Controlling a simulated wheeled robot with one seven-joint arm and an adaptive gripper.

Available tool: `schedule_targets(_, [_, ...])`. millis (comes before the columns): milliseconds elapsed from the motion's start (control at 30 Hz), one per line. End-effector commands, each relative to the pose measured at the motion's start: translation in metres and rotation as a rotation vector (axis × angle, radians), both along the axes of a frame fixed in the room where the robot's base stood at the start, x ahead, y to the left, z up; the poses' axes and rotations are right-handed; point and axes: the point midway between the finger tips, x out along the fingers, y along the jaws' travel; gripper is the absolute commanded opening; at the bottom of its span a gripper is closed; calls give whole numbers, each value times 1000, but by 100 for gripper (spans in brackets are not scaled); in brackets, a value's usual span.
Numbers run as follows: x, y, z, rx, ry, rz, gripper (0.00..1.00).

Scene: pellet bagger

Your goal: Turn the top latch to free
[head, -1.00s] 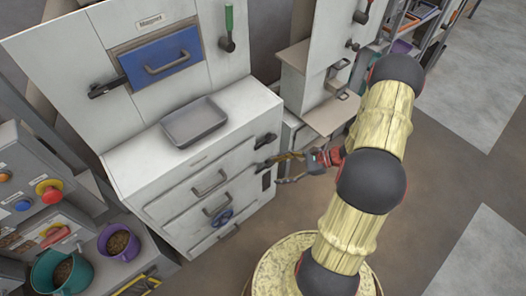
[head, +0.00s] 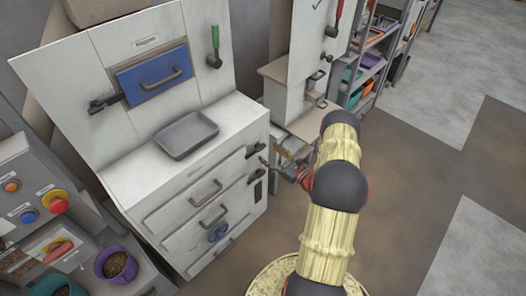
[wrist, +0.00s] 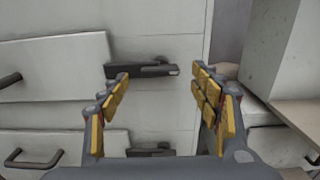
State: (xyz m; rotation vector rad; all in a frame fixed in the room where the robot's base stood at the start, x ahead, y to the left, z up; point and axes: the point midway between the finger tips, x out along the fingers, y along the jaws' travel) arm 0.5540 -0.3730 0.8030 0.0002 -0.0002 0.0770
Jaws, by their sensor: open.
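The top latch (wrist: 142,70) is a dark bar lying level on the white cabinet front in the wrist view; it also shows in the head view (head: 256,150). My gripper (wrist: 160,78) is open, with its yellow-padded fingers apart. The latch appears between the fingertips in the picture, ahead of them; I cannot tell the exact gap, and nothing is gripped. A second dark latch (wrist: 150,152) sits lower, partly hidden by my gripper. In the head view, my gripper (head: 270,160) is at the cabinet's right front edge, partly hidden by my arm.
The cabinet has several drawers with handles (head: 206,193) left of the latches. A grey tray (head: 187,135) lies on its top. A neighbouring white unit with a ledge (wrist: 295,112) stands close at the right. Open floor lies further right.

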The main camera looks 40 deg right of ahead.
Motion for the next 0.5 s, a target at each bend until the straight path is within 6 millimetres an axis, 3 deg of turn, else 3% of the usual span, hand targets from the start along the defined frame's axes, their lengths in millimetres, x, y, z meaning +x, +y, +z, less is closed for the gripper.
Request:
schedule_targets(200, [31, 3, -1, -1, 0, 2, 64])
schedule_targets(500, [42, 3, 0, 0, 0, 1, 64])
